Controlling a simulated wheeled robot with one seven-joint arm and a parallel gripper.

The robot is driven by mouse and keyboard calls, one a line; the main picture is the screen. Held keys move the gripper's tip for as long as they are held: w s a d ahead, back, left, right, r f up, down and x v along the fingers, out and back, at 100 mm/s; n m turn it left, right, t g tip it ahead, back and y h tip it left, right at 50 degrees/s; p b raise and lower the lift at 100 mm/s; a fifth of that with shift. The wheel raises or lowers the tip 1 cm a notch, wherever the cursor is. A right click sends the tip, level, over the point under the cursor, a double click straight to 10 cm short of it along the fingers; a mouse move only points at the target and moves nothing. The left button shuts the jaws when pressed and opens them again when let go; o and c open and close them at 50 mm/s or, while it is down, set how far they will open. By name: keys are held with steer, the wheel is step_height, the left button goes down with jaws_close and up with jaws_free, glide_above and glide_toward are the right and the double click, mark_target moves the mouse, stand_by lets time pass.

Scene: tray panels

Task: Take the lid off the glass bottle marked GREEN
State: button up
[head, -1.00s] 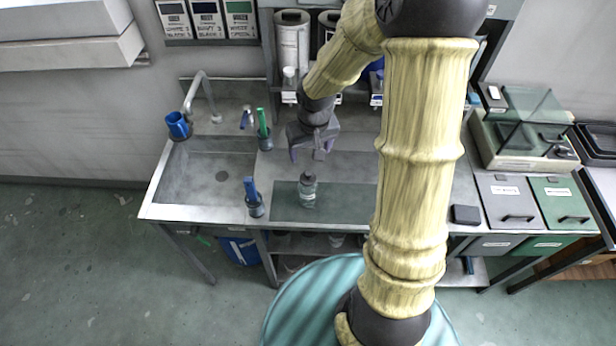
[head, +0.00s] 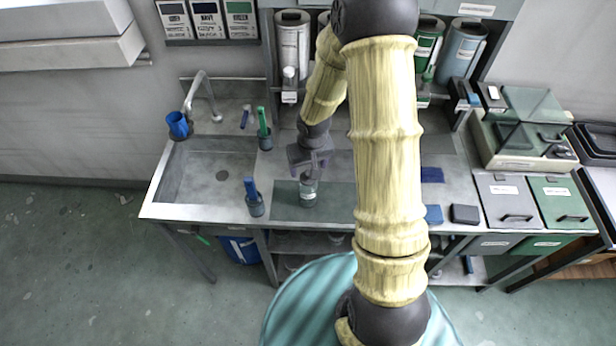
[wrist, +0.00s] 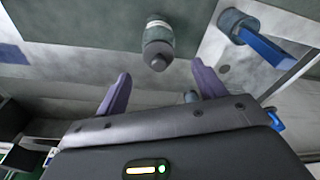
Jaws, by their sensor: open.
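A small clear glass bottle (head: 308,192) with a pale label stands upright on the dark green mat (head: 285,210) on the bench. The label is too small to read. The dark lid is mostly hidden by my gripper (head: 311,170) in the head view. In the wrist view the bottle (wrist: 158,32) and its dark grey lid (wrist: 157,58) show just beyond my fingertips, roughly centred between them. My gripper (wrist: 161,76) is open and empty, its two purple-grey fingers apart. It is above the bottle, and I see no finger touching the lid.
A dark cup with a blue-handled tool (head: 255,203) stands left of the bottle, beside the sink (head: 200,185). A cup with a green tool (head: 264,135) is behind. A dark box (head: 465,214) and grey and green bins (head: 507,205) are to the right.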

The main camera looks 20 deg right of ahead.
mark_target(308, 173)
steer(key=shift+w+f+p, duration=0.25)
steer(key=shift+f+p, duration=0.1)
steer(key=shift+f, duration=0.85)
steer(key=shift+w+f+p, duration=0.25)
steer(key=shift+f+p, duration=0.05)
steer(key=shift+f, duration=0.85)
steer(key=c, duration=1)
